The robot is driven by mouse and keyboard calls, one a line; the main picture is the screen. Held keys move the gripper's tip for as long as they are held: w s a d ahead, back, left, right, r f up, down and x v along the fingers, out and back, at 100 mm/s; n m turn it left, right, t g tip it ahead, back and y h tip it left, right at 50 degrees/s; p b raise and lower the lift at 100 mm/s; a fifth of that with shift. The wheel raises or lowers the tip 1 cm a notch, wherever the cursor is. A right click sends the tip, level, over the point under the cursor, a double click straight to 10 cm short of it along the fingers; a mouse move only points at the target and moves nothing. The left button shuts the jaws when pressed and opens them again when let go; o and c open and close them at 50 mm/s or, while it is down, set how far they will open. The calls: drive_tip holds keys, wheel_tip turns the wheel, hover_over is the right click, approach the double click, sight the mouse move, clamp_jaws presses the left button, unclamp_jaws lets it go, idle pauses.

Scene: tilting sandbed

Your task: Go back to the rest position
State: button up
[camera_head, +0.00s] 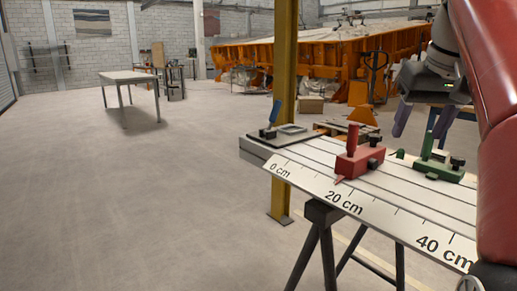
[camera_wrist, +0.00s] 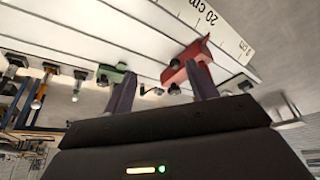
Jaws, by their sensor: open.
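My gripper (camera_head: 423,119) is at the right of the head view, above the far side of a slotted white bench with a centimetre scale (camera_head: 345,200). Its two purple-grey fingers are apart with nothing between them. In the wrist view my gripper (camera_wrist: 163,92) also shows open and empty. A red clamp-like block with an upright handle (camera_head: 358,160) stands on the bench, left of the gripper; it also shows in the wrist view (camera_wrist: 187,68). A green block with a handle (camera_head: 438,168) stands on the bench to the right, below the gripper.
A dark plate with a blue handle (camera_head: 285,134) is at the bench's left end. A yellow post (camera_head: 285,90) rises behind the bench. Trestle legs (camera_head: 322,240) support the bench. A white table (camera_head: 130,77) and the orange sandbed structure (camera_head: 320,58) stand farther back. The floor at left is clear.

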drive_tip(key=s+a+f, duration=0.4)
drive_tip(key=s+f, duration=0.1)
drive_tip(key=f, duration=0.5)
drive_tip(key=s+a+f, duration=0.4)
drive_tip(key=s+f, duration=0.1)
drive_tip(key=f, duration=0.6)
drive_tip(key=s+a+f+n+t, duration=0.1)
drive_tip(key=s+a+f, duration=0.3)
drive_tip(key=f, duration=0.6)
drive_tip(key=shift+s+a+f, duration=0.2)
drive_tip(key=shift+s+a, duration=0.05)
drive_tip(key=shift+s, duration=0.65)
